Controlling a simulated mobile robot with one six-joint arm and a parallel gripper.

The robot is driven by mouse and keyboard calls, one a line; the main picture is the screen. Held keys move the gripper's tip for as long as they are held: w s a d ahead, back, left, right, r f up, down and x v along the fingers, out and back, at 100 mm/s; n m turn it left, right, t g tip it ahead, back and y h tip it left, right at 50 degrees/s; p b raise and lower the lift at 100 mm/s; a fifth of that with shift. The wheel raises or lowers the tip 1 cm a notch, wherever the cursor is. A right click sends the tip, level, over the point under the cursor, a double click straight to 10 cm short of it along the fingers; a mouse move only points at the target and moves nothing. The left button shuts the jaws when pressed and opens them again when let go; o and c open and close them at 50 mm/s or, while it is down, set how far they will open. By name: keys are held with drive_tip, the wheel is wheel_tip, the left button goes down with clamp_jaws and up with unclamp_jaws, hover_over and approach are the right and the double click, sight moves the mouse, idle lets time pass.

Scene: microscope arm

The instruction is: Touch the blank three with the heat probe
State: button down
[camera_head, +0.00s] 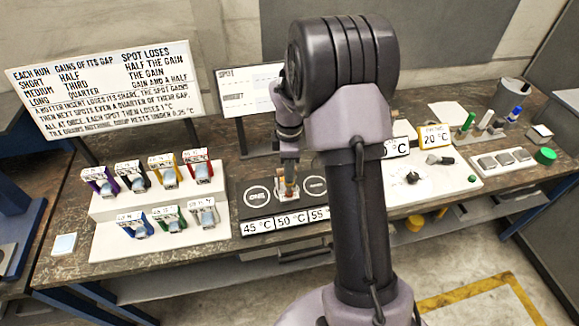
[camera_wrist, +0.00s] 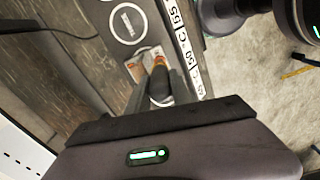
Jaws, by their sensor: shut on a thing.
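My gripper (camera_head: 288,187) reaches down over the middle of a dark plate (camera_head: 247,213) marked 45, 50 and 55 °C. In the wrist view my gripper (camera_wrist: 160,82) is shut on a small orange and grey thing (camera_wrist: 158,62), mostly hidden by the fingers; I cannot tell its kind. A dark-handled thing (camera_head: 441,160), perhaps the heat probe, lies below the yellow-framed 20 °C display (camera_head: 435,136), away from my gripper. Grey blocks, perhaps the blanks, sit in a white tray (camera_head: 490,170) at the right. I cannot read which is blank three.
A white stepped rack (camera_head: 110,245) at the left holds several coloured, labelled pieces. A text board (camera_head: 105,90) and a smaller board (camera_head: 250,90) stand behind. A white panel with a black knob (camera_head: 412,177) lies right of my arm, which hides part of the bench.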

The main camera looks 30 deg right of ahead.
drive_tip(key=shift+s+f, duration=0.1)
drive_tip(key=shift+f, duration=0.45)
idle(1.1)
wheel_tip(320, 180, up, 7)
drive_tip(key=p, duration=0.5)
drive_tip(key=shift+r+p, duration=0.1)
drive_tip(key=shift+p, duration=0.3)
